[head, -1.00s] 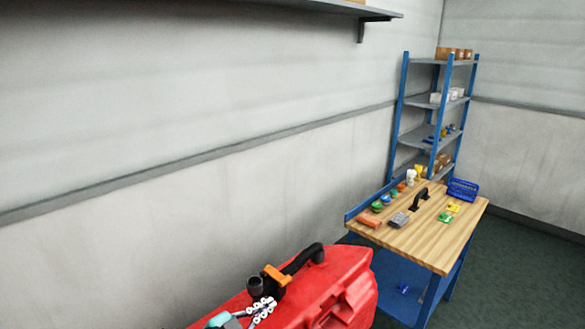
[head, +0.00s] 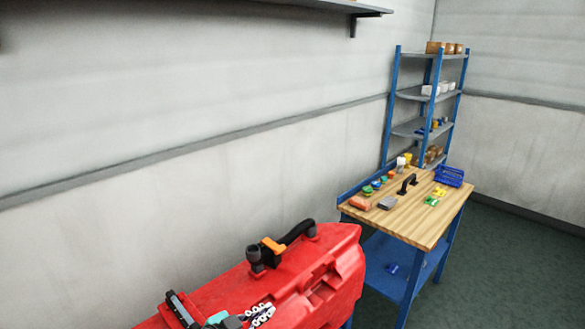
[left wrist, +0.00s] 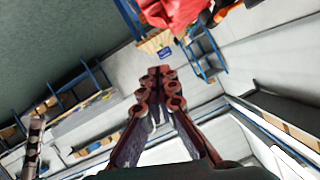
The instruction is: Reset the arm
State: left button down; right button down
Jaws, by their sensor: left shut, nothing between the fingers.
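My left gripper (head: 264,312) is at the bottom of the head view, in front of the red scrubber tank (head: 335,262). Its pale linked fingers are shut with nothing between them. The left wrist view also shows the fingers (left wrist: 159,82) drawn together and empty. The gripper appears apart from the black hose (head: 298,231) and orange clip (head: 272,245) on top of the tank; whether it touches the red body is unclear. My right gripper is not seen.
A wooden-topped bench (head: 425,220) with small parts, a black handle (head: 407,184) and a blue basket (head: 449,176) stands right of the tank. A blue-framed shelf rack (head: 412,93) is behind it. A wall shelf (head: 340,6) hangs above. Green floor at right is clear.

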pick_arm(q)
jog(key=s+a+f+n+g+y, duration=0.2)
jog(key=s+a+n+y, duration=0.2)
jog(key=s, duration=0.3)
jog(key=s+a+f+n+g+y+b, duration=0.1)
jog(key=s+a+f+n+y, duration=0.1)
jog(key=s+a+n+y, duration=0.2)
jog(key=shift+s+a+f+n+g, duration=0.25)
jog(key=shift+s+a+n+g, duration=0.15)
jog(key=shift+s+a+n, duration=1.45)
jog(key=shift+s+d, duration=0.2)
jog(key=shift+d, duration=0.2)
